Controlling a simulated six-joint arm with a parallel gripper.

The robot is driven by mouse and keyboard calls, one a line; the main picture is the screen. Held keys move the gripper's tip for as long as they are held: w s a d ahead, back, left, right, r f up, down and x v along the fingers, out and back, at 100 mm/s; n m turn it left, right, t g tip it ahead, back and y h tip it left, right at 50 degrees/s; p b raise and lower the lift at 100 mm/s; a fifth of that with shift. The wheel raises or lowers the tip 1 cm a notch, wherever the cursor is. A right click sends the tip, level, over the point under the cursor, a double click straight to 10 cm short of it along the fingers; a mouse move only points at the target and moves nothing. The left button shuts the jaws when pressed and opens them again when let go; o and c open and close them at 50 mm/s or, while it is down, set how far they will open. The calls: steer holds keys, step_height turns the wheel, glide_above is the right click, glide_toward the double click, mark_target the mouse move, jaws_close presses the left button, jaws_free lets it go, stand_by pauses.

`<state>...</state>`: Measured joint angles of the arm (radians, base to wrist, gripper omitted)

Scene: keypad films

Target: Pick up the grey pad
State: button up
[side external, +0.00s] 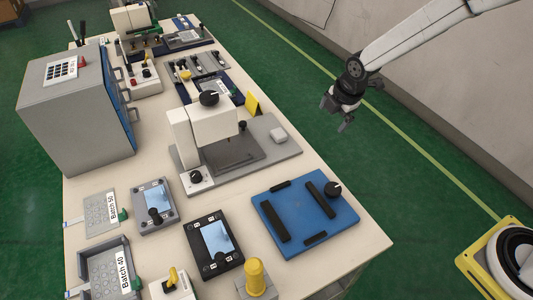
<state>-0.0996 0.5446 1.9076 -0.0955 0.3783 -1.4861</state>
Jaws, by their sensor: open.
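A small pale grey block (278,135), which looks like the grey pad, lies on the right part of the grey base plate (286,151) of a white press. My gripper (336,119) is open and empty, in the air to the right of the pad and apart from it. It points down and to the left, and the green floor shows behind it. Nothing hides the pad.
The white press head (212,124) with a black knob stands left of the pad. A yellow piece (252,103) stands upright behind it. A blue plate (305,243) with black bars lies in front. A large grey cabinet (70,122) stands at the left.

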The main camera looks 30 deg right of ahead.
steer(key=w+a+f+n, duration=0.3)
steer(key=w+f+n, duration=0.1)
steer(key=w+n, duration=0.35)
steer(key=n+t, duration=0.1)
steer(key=n, duration=0.8)
glide_toward(279, 133)
steer(key=f, duration=0.1)
steer(key=shift+w+x, duration=0.25)
steer(key=shift+x, duration=1.3)
steer(key=shift+d, duration=0.15)
steer(key=shift+x, duration=2.45)
steer(key=shift+c, duration=0.2)
jaws_close()
steer(key=shift+r, duration=0.15)
